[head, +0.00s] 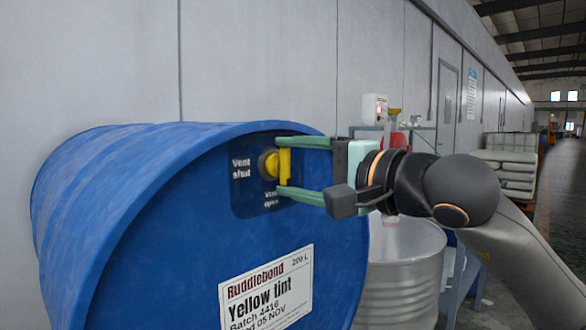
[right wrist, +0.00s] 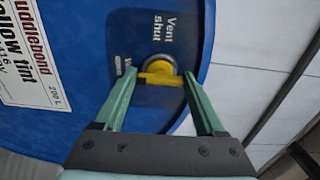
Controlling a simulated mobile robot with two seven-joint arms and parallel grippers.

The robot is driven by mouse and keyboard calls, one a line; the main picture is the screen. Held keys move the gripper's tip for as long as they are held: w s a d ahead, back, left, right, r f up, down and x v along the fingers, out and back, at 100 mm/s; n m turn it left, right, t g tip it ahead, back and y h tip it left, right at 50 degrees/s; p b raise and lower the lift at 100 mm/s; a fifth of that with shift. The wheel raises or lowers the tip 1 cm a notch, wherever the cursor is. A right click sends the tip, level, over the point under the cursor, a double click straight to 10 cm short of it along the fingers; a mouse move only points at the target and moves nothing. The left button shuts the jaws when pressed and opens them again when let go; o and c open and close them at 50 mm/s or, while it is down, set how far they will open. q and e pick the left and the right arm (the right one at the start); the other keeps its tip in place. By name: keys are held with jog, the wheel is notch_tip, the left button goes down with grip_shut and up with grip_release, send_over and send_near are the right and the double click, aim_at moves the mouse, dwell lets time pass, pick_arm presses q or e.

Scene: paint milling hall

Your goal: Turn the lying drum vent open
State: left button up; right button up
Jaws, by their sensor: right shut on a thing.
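The blue drum (head: 130,220) lies on its side, its round end facing me at the left of the head view. A yellow vent handle (head: 285,166) sits on a dark plate (head: 245,190) near the top of that end. The plate reads "Vent shut" beside the handle and "Vent open" below it. The handle's bar stands upright in the head view. My right gripper (head: 281,167) reaches in from the right and is shut on the handle, one green finger at each end of the bar. The right wrist view shows the handle (right wrist: 160,76) between both fingertips. My left gripper is not in view.
A pale metal drum (head: 400,270) stands upright behind the blue drum's right side. A bench with a small white box (head: 374,108) and a red container is behind it. Stacked white containers (head: 512,165) stand farther right. A grey wall (head: 260,60) runs behind the blue drum.

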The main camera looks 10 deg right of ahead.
dwell(0.3)
jog(key=o, duration=1.3)
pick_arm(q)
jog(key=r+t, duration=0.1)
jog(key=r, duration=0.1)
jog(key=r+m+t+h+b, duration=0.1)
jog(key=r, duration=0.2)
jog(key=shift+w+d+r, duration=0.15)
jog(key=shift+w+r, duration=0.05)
pick_arm(e)
jog(key=v, duration=1.2)
jog(key=shift+s+d, duration=0.1)
jog(key=shift+s, duration=0.15)
